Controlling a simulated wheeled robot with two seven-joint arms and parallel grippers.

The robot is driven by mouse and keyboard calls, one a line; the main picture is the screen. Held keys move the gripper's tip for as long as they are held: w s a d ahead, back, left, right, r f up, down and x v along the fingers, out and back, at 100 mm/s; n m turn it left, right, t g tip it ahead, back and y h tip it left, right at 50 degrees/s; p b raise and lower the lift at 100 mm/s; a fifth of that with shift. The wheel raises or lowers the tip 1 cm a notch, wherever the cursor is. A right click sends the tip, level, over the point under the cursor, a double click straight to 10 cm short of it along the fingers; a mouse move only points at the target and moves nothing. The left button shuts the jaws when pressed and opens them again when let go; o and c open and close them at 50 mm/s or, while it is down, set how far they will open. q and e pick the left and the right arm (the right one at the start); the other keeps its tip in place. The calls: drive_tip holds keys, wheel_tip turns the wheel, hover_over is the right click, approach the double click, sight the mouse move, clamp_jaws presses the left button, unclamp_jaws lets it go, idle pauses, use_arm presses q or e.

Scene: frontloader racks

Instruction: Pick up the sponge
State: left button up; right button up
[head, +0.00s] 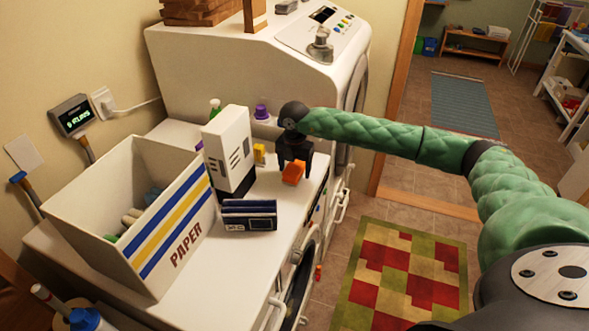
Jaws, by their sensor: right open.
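My right gripper (293,158) hangs over the white machine top near its right edge, pointing down, with its jaws open. A small orange block (292,174) shows right at its fingertips and may be the sponge. I cannot tell whether it touches the fingers or lies just below them. A small yellow item (259,153) stands to the left of the gripper, and I cannot tell what it is. My left gripper is out of view.
A white PAPER bin (130,225) stands at the left, holding rolled items. A white box (229,150) and a dark blue pack (249,214) stand between bin and gripper. A purple-capped item (261,112) is behind. A taller white machine (240,75) closes the back.

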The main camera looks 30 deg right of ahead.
sight(297, 167)
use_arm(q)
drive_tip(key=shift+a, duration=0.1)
use_arm(e)
drive_tip(key=shift+f, duration=0.1)
drive_tip(key=c, duration=1)
drive_tip(key=shift+c, duration=0.2)
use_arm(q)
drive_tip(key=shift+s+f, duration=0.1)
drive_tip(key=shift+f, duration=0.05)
